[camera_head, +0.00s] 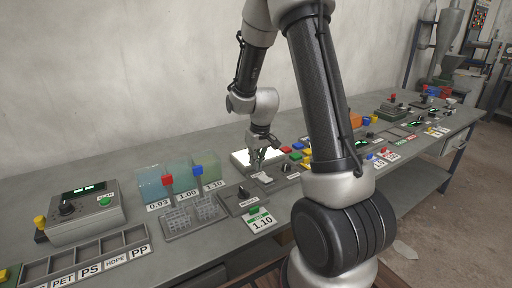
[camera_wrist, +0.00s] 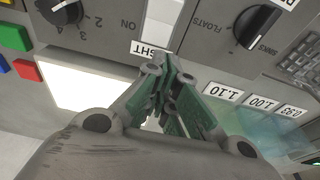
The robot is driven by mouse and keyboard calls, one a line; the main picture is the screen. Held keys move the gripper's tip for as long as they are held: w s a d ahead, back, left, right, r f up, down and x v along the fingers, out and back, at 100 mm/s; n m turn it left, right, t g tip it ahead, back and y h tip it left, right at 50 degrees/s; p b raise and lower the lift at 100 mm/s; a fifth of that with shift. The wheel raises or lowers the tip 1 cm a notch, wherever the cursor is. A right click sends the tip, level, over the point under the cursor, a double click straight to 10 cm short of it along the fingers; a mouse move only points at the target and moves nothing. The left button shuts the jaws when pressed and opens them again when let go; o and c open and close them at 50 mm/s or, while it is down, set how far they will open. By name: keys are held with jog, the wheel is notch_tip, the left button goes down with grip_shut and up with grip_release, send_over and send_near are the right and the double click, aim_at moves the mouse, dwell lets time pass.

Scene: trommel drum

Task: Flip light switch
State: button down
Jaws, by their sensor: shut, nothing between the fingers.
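In the head view a small pale plate (camera_head: 263,178) sits at the same place on the bench. The switch itself cannot be made out; my fingers cover that spot. My gripper (camera_head: 257,167) points down there with its fingers together and nothing between them. In the wrist view the green-padded fingers (camera_wrist: 163,72) end right by the plate; whether they touch anything is unclear. A bright white light panel (camera_wrist: 85,82) lies beside them, also in the head view (camera_head: 242,158).
A FLOATS/SINKS knob (camera_wrist: 257,27) and a numbered knob (camera_wrist: 60,10) flank the plate closely. Coloured buttons (camera_head: 297,155) lie to the right. My arm hides part of the bench.

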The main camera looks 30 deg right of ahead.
notch_tip(320, 180, up, 13)
jog(key=shift+f, duration=0.15)
dwell(0.5)
